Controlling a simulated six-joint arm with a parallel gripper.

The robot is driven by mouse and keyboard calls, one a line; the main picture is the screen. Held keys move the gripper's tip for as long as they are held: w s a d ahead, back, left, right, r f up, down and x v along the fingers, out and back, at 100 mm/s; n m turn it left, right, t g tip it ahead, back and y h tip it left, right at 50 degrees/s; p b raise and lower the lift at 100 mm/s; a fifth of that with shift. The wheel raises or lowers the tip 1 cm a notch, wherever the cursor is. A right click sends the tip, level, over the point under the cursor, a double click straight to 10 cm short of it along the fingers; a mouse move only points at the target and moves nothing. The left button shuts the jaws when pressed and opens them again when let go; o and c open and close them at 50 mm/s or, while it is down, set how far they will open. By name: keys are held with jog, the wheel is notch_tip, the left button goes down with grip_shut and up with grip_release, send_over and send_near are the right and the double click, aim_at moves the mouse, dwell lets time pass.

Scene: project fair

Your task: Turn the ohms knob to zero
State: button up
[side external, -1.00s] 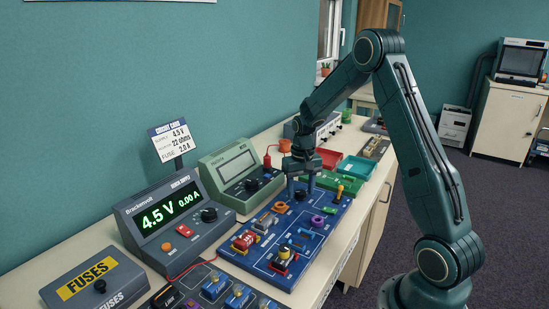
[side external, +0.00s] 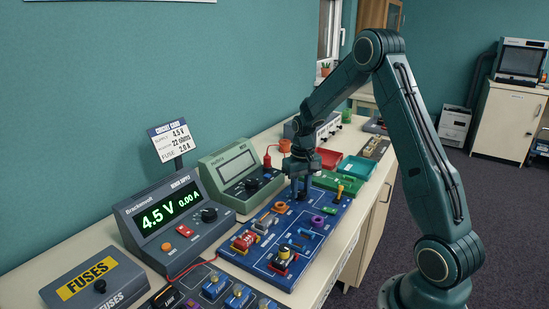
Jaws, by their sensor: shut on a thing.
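My gripper (side external: 301,190) points down over the far part of the blue circuit board (side external: 302,258). Its fingers are close together, shut on a small knob standing on the board, which I take to be the ohms knob. The fingers hide most of that knob, so its pointer and scale cannot be read. The power supply (side external: 165,217) at the left shows 4.5 V and 0.00 A. A card (side external: 171,141) on the wall side lists 4.5 V, 22 ohms and a 2.0 A fuse.
A green meter (side external: 240,172) with a black knob stands left of my gripper. An orange ring (side external: 281,207), a purple ring (side external: 317,221) and a yellow-topped knob (side external: 283,254) sit on the board. Red (side external: 328,158) and green trays (side external: 357,167) lie behind. A fuse box (side external: 93,284) is front left.

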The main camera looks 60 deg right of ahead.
aim_at(301, 192)
jog(key=n, duration=1)
jog(key=shift+n, duration=0.4)
jog(key=o, duration=1)
notch_tip(301, 192, up, 14)
jog(key=shift+f, duration=0.1)
dwell(0.4)
